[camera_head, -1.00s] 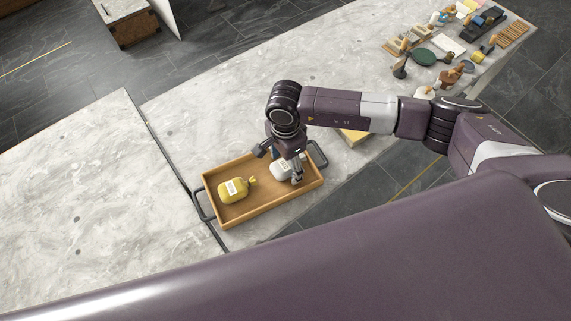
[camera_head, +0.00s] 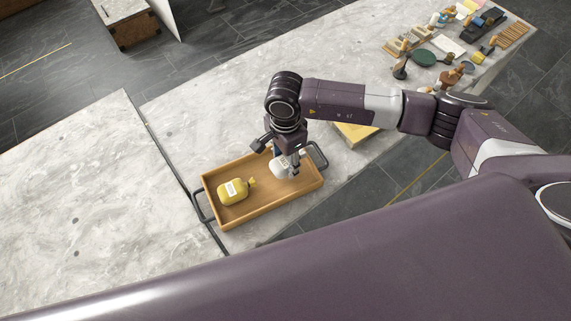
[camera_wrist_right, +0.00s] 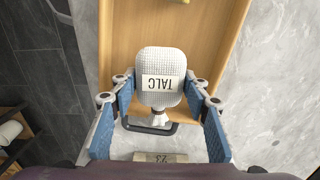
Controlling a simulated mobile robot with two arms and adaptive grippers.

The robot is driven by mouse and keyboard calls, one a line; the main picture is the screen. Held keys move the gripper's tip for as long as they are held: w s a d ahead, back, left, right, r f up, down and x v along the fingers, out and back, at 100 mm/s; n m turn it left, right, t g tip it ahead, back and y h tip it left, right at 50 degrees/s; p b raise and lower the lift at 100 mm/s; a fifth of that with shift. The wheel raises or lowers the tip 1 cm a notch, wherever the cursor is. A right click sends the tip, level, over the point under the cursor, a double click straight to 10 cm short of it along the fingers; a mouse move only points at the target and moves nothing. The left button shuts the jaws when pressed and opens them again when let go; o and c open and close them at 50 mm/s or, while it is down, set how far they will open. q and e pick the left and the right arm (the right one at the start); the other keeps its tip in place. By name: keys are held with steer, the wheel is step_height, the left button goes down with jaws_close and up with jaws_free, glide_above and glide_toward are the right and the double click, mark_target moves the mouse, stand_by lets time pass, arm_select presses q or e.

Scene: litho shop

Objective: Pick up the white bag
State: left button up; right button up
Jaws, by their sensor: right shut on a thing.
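The white bag (camera_head: 281,168) has a label reading TALC, seen in the right wrist view (camera_wrist_right: 161,62). My right gripper (camera_head: 280,156) points down over the right part of the wooden tray (camera_head: 262,208) and is shut on the bag, with blue-padded fingers on either side of it. The bag hangs at the tray's right end; the exact gap beneath it is hard to tell. My left gripper is not in view.
A yellow bag (camera_head: 233,192) lies in the tray's left part. The tray has dark handles and sits on a marble table (camera_head: 215,110). A yellowish block (camera_head: 356,134) is behind it. Several tools lie at the far right.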

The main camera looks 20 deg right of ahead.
mark_target(285, 161)
step_height(285, 161, up, 18)
steer(key=b, duration=0.4)
steer(key=shift+f, duration=0.1)
